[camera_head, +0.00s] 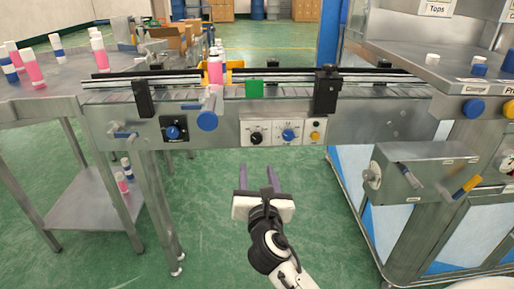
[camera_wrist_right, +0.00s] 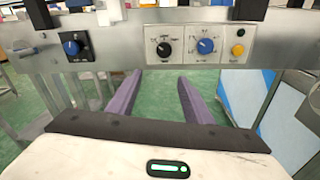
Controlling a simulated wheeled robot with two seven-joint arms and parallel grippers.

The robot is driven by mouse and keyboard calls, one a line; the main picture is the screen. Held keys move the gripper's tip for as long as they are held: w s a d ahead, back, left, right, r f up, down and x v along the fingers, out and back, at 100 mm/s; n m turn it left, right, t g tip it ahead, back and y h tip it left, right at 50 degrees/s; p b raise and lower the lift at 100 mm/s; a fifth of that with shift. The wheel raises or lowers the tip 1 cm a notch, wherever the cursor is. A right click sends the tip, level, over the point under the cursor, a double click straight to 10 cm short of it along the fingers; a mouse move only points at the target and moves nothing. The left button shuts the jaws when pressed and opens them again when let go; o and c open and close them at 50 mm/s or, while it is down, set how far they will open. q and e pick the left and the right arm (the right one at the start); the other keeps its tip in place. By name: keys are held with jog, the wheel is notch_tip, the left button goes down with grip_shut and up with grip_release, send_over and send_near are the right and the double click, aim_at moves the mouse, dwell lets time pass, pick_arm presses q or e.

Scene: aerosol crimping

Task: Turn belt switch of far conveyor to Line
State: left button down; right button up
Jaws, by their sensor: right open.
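The conveyor (camera_head: 225,105) runs across the head view, with controls on its front rail. A white panel carries a black knob (camera_head: 256,138), a blue knob (camera_head: 289,134) and a yellow button (camera_head: 315,136). The right wrist view shows the black knob (camera_wrist_right: 164,49) and blue knob (camera_wrist_right: 205,46) side by side. Farther left is a black plate with another blue knob (camera_head: 173,132). The labels are too small to read, so I cannot tell which is the belt switch. My right gripper (camera_head: 258,172) is open and empty, below and apart from the panel. My left gripper is out of view.
A blue hand knob (camera_head: 207,121) sticks out from the rail left of the panel. A grey box with a yellow-ended handle (camera_head: 466,186) is at right. A steel table (camera_head: 60,100) with pink bottles stands left.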

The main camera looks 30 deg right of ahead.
aim_at(257, 139)
jog(key=shift+n+h, duration=0.6)
jog(key=x, duration=0.3)
jog(key=r+b+x, duration=0.1)
jog(key=x, duration=0.3)
jog(key=r+x, duration=0.1)
jog(key=x, duration=0.3)
jog(key=shift+d+r, duration=0.1)
jog(key=shift+d, duration=0.1)
jog(key=c, duration=1.1)
